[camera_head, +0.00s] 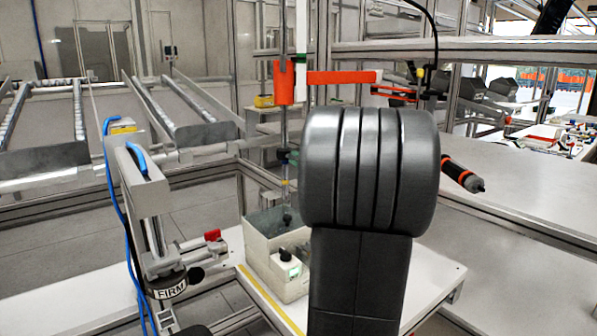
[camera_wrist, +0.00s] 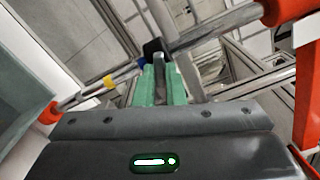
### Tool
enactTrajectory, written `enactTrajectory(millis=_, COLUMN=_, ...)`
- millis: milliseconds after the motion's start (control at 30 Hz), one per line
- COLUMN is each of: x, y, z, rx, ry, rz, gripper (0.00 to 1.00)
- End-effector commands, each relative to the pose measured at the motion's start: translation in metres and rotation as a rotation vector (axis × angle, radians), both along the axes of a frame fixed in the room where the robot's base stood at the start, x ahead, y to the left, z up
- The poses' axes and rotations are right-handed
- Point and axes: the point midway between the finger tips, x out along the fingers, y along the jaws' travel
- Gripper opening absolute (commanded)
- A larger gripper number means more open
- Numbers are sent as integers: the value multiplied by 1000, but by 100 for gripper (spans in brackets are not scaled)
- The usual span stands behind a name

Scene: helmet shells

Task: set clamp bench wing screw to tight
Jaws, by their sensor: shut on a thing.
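In the wrist view, the green fingertips of my gripper (camera_wrist: 161,82) are shut on a small grey upright piece, the wing screw (camera_wrist: 159,66) by its look. It sits next to a black block (camera_wrist: 153,47) on a metal rod (camera_wrist: 215,27). The fingers hide much of the screw, and its turn cannot be read. A grey clamp-like fixture (camera_head: 143,185) at the left bears a band reading FIRM (camera_head: 171,291).
An orange sleeve (camera_head: 284,83) with a side bar is on the rod above my gripper. A pale open box (camera_head: 262,248) stands below, on a white table (camera_head: 437,283). A blue hose (camera_head: 118,220) runs down the left fixture.

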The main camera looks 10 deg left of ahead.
Motion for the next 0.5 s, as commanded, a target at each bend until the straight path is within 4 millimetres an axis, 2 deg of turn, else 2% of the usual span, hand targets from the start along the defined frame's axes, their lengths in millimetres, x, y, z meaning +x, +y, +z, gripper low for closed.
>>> enactTrajectory(millis=33, x=0, y=1, z=-7, rx=-26, ry=-30, rz=1, gripper=0)
enactTrajectory(millis=500, x=0, y=0, z=-4, rx=-240, ry=-242, rz=1, gripper=0)
